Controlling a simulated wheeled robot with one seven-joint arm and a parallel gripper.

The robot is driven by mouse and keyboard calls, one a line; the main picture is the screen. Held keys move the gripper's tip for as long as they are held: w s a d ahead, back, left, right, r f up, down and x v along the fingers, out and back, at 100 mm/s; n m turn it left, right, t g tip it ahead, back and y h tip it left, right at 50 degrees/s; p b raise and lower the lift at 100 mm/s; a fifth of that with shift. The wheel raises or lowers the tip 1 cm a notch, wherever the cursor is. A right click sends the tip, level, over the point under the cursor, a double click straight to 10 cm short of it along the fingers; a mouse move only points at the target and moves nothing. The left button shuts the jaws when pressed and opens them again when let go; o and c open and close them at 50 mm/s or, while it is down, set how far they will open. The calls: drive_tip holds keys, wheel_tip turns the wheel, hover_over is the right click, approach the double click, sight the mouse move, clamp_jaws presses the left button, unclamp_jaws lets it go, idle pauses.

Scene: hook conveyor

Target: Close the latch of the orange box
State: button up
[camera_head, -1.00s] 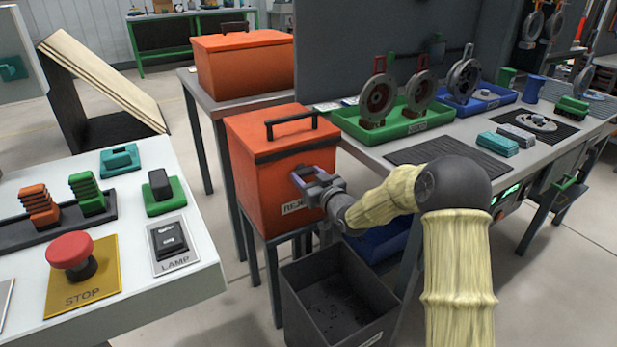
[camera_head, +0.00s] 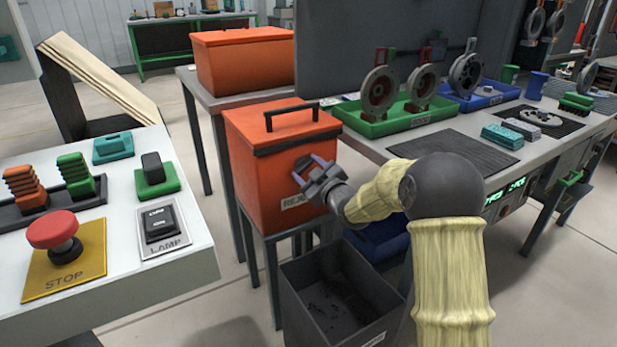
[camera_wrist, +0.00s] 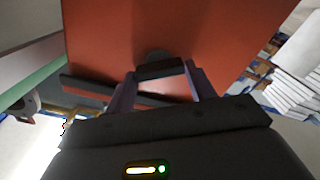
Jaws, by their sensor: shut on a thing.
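The orange box (camera_head: 262,185) stands on a dark stand near the middle of the head view. Its lid (camera_head: 275,125) is down, with a black handle (camera_head: 292,115) on top and a dark band under its front edge. My gripper (camera_head: 307,170) is at the box's front face, below the lid edge and above the white label (camera_head: 297,200). In the wrist view my gripper (camera_wrist: 162,72) has its two purple fingers on either side of a dark latch piece (camera_wrist: 158,68) against the orange wall. The gripper hides most of the latch in the head view.
A grey open bin (camera_head: 335,262) stands on the floor below my gripper. A white control table (camera_head: 120,285) with a red stop button (camera_head: 53,232) is at left. A workbench (camera_head: 400,150) with a green tray (camera_head: 395,122) is at right. Another orange box (camera_head: 243,68) stands behind.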

drive_tip(key=n+b, duration=0.1)
drive_tip(key=n, duration=0.1)
drive_tip(key=n+b, duration=0.4)
drive_tip(key=shift+a+f+n, duration=0.1)
drive_tip(key=shift+f+n, duration=0.2)
drive_tip(key=shift+f, duration=0.1)
drive_tip(key=n+b, duration=0.4)
drive_tip(key=n, duration=0.1)
drive_tip(key=shift+r+b, duration=0.1)
drive_tip(key=shift+b, duration=0.25)
drive_tip(key=o, duration=1)
drive_tip(key=shift+r, duration=0.1)
drive_tip(key=shift+s, duration=0.1)
drive_tip(key=shift+s+d, duration=0.3)
drive_tip(key=p+v, duration=0.4)
drive_tip(key=v, duration=1.2)
drive_tip(key=shift+s+d, duration=0.15)
drive_tip(key=shift+s, duration=0.1)
